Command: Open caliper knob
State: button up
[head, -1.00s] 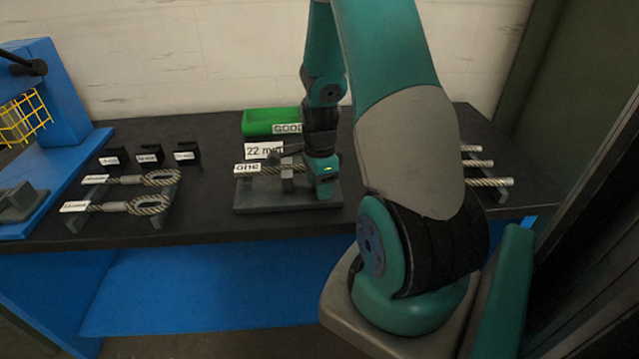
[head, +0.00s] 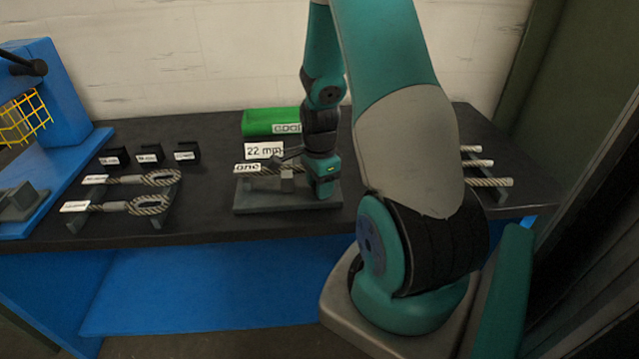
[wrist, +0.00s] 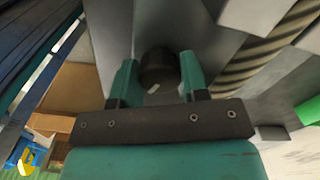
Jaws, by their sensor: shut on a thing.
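The caliper (head: 287,184) stands on a grey base plate (head: 270,205) in the middle of the table in the head view, under a rope piece (head: 262,169) with a white tag. The caliper's dark round knob (wrist: 158,72) shows in the wrist view, between the two teal fingers. My gripper (wrist: 157,85) is shut on the knob. In the head view, my gripper (head: 323,190) points down at the right end of the base and hides the knob. The rope (wrist: 270,45) runs beside the knob in the wrist view.
A green bin (head: 268,120) and a "22 mm" sign (head: 264,150) stand behind the caliper. Looped ropes (head: 150,204) on a rack and several black holders (head: 150,155) are at left. More rope pieces (head: 488,182) lie at right. The front table strip is clear.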

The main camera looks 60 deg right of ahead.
jog(key=n, duration=0.8)
jog(key=shift+p, duration=0.35)
jog(key=n, duration=0.4)
jog(key=shift+n, duration=2.1)
jog(key=o, duration=0.7)
jog(key=shift+c, duration=0.2)
notch_tip(320, 180, up, 18)
jog(key=shift+f, duration=0.25)
